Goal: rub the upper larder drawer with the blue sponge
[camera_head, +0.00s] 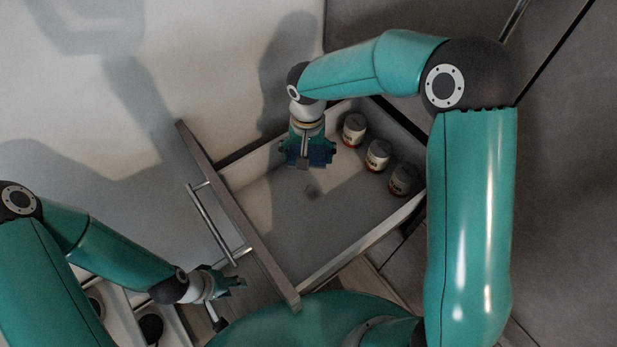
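The larder drawer (268,251) is pulled out in the middle of the view, with a pale inside and a bar handle (209,222) on its front. My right gripper (308,160) points down over the back left part of the drawer. Dark blue shows at its fingertips, which appears to be the blue sponge (320,155) in its grasp. I cannot tell whether it touches the drawer floor. My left gripper (231,303) is at the lower left, near the handle's lower end, with its fingers apart and nothing visible between them.
Three jars (377,155) stand in a row along the drawer's right side. The front half of the drawer floor is clear. Another open compartment with dark round items (151,327) shows at the lower left. A pale wall or panel (200,60) is behind.

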